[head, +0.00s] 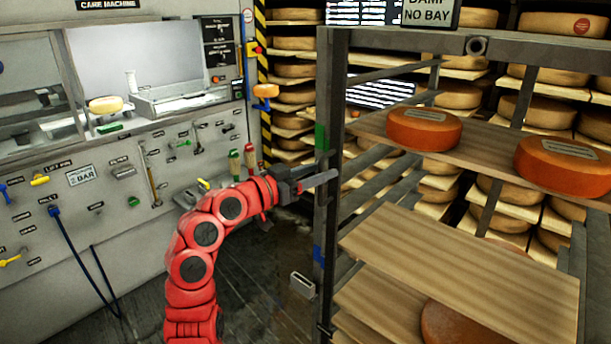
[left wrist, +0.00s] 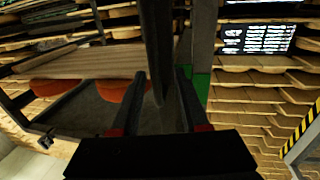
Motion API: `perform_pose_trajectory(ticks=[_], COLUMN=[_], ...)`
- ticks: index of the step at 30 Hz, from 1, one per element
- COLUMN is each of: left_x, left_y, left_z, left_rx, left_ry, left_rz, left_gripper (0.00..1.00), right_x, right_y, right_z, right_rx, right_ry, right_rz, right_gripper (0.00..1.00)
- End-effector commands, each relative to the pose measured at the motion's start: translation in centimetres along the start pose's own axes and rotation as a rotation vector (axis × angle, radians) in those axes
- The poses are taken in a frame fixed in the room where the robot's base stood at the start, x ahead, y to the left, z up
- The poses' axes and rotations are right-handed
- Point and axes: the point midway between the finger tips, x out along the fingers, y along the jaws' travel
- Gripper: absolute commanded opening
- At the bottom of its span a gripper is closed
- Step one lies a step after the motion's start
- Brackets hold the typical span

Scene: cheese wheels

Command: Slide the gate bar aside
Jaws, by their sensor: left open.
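My left gripper (head: 322,180) reaches in from the left on its red arm. Its fingers are level with the rack's front left upright, below a green mark (head: 320,137). In the left wrist view the gripper (left wrist: 160,95) is open, and a dark upright bar (left wrist: 155,40) shows between its fingers, with no clear grip on it. This looks like the gate bar, but I cannot tell it surely from the rack post (head: 332,90). Green patches (left wrist: 201,90) show beside the right finger there. My right gripper is not in view.
The rack's wooden shelves (head: 400,262) hold orange cheese wheels (head: 424,128). A grey machine panel (head: 85,230) with levers and coloured handles stands on the left. More cheese shelves fill the back. Dark floor (head: 262,290) is open between panel and rack.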

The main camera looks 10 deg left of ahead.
Motion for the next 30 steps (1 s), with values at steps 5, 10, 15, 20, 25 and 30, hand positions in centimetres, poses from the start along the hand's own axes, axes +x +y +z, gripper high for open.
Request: perform_pose_trajectory(ticks=[5,10,15,20,25,30], left_x=[-2.3,-6.6,-11.2,-14.7,-16.7,-17.3], left_y=[-0.2,-0.3,-0.2,-0.2,-0.1,-0.1], left_z=[0.2,0.2,0.1,0.1,0.1,0.0], left_rx=[-0.002,0.0,0.002,-0.001,-0.001,0.0], left_ry=[0.001,0.003,0.003,0.002,0.001,0.0], left_rz=[-0.004,-0.007,-0.007,-0.007,-0.003,-0.003], left_gripper=[0.45,0.45,0.45,0.45,0.45,0.45], right_x=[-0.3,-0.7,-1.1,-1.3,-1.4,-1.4], right_y=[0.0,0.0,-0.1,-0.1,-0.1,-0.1], right_z=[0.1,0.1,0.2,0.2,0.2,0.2], right_rx=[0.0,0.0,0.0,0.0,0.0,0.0], right_ry=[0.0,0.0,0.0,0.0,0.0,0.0], right_rz=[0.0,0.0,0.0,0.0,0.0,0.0], right_gripper=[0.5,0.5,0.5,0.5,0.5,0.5])
